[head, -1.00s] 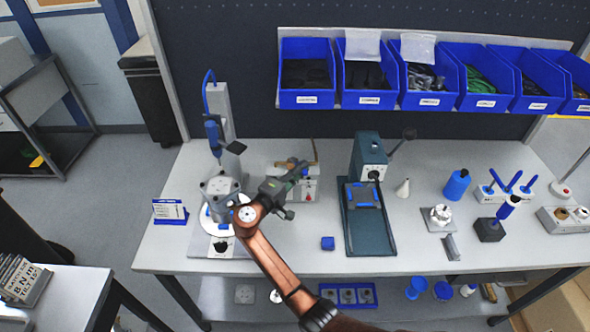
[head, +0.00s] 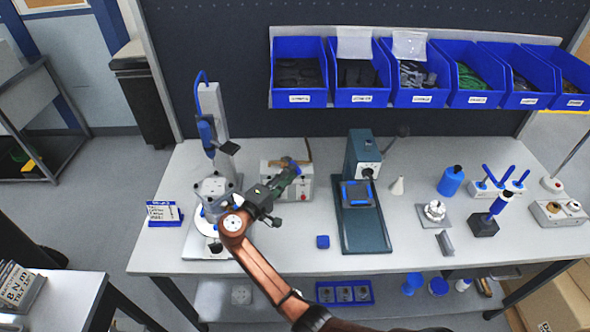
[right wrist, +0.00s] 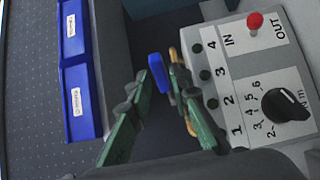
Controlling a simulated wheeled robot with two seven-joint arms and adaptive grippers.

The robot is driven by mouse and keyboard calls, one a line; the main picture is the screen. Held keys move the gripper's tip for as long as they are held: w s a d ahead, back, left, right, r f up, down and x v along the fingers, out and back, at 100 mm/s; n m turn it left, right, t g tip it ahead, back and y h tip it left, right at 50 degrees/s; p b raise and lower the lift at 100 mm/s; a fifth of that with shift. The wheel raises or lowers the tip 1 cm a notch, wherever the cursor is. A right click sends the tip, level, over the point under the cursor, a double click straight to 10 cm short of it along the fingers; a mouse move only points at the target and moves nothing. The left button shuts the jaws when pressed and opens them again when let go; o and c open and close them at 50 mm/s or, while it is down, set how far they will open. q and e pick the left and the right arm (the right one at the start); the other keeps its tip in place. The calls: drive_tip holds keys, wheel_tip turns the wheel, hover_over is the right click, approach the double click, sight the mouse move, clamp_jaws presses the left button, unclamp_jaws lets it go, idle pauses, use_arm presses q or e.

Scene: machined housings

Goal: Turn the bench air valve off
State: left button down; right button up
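The bench air valve shows a blue handle (right wrist: 158,73) in the right wrist view, with a yellow brass part (right wrist: 174,56) just beside it. It sits at the edge of a grey control box (head: 304,188), mostly hidden behind my gripper in the head view. The box also fills the right of the wrist view (right wrist: 238,75). My right gripper (head: 290,165) reaches over the box's left part. Its two green fingers (right wrist: 162,77) have their tips close together on either side of the blue handle, with little or no gap visible. My left gripper is out of view.
A blue-handled press (head: 215,120) stands left, a green machine (head: 362,155) right. Blue bins (head: 300,72) hang behind. The bench front around a small blue block (head: 323,241) is fairly clear.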

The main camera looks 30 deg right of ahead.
drive_tip(key=v, duration=0.8)
drive_tip(key=shift+s+a, duration=0.2)
drive_tip(key=shift+a, duration=0.05)
drive_tip(key=shift+c, duration=0.3)
